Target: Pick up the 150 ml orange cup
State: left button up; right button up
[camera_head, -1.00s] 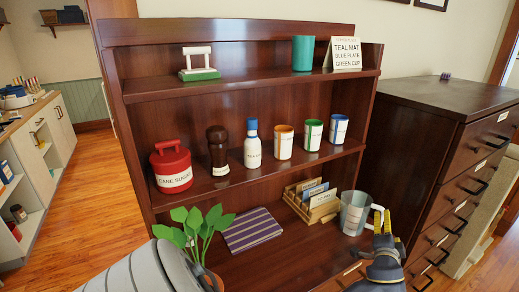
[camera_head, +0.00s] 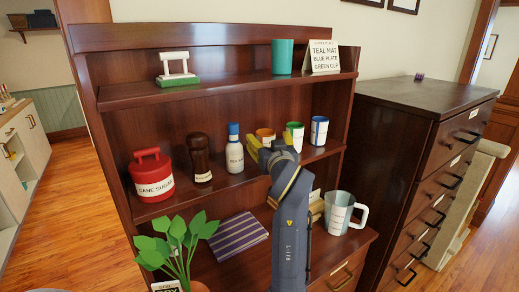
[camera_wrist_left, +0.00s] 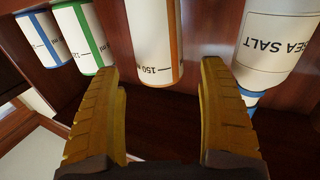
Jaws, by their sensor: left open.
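The orange cup (camera_head: 264,133), white with an orange rim, stands on the middle shelf. My left gripper (camera_head: 270,149) is in front of it and hides its lower part in the head view. In the left wrist view the orange cup (camera_wrist_left: 153,42) shows its "150" mark and an orange strip, between and beyond the yellow fingers. The left gripper (camera_wrist_left: 158,80) is open there, with nothing held; contact with the cup cannot be told. My right gripper is not in view.
A sea salt bottle (camera_head: 235,155) stands left of the cup. A green-rimmed cup (camera_head: 295,134) and a blue-rimmed cup (camera_head: 319,130) stand right of it. The upper shelf (camera_head: 225,88) is above.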

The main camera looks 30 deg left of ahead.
pick_arm(q)
jog(key=shift+x, duration=2.05)
jog(key=c, duration=1.3)
